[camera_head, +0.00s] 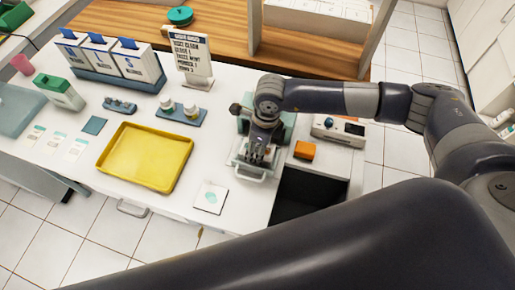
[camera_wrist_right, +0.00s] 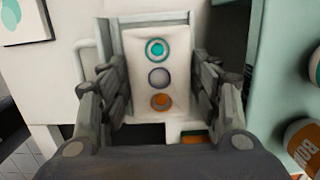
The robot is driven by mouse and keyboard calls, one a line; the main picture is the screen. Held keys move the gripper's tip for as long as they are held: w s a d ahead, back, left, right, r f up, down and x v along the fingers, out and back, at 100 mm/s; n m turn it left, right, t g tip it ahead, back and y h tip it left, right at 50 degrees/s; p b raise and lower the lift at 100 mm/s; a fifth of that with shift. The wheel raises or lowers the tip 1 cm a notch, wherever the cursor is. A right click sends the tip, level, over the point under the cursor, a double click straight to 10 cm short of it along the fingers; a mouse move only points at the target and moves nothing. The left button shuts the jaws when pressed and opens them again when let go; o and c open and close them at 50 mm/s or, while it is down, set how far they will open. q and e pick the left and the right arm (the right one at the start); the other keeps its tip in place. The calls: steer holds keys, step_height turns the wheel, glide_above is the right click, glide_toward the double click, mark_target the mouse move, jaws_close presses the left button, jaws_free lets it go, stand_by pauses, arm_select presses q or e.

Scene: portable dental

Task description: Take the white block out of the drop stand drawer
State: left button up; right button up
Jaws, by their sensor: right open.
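The white block (camera_wrist_right: 157,48), marked with teal, grey and orange circles, lies between the fingers of my right gripper (camera_wrist_right: 160,85) in the wrist view. That gripper is open, with a finger on each side of the block; I cannot tell whether they touch it. In the head view my right gripper (camera_head: 259,154) points down over the pulled-out white drawer (camera_head: 242,165) of the drop stand and mostly hides the block. The drawer handle (camera_head: 249,177) faces the front. The teal drop stand (camera_head: 287,130) is partly hidden by my arm. My left gripper is out of view.
An orange block (camera_head: 304,150) sits right of the drawer, near a grey-white device (camera_head: 338,131). A yellow tray (camera_head: 146,157) and a white card (camera_head: 210,197) lie to the left. A bottle with an orange label (camera_wrist_right: 303,142) stands at right in the wrist view.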

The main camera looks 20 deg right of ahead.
steer(key=c, duration=0.8)
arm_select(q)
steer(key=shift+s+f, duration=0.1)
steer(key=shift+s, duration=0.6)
arm_select(e)
steer(key=shift+r, duration=0.15)
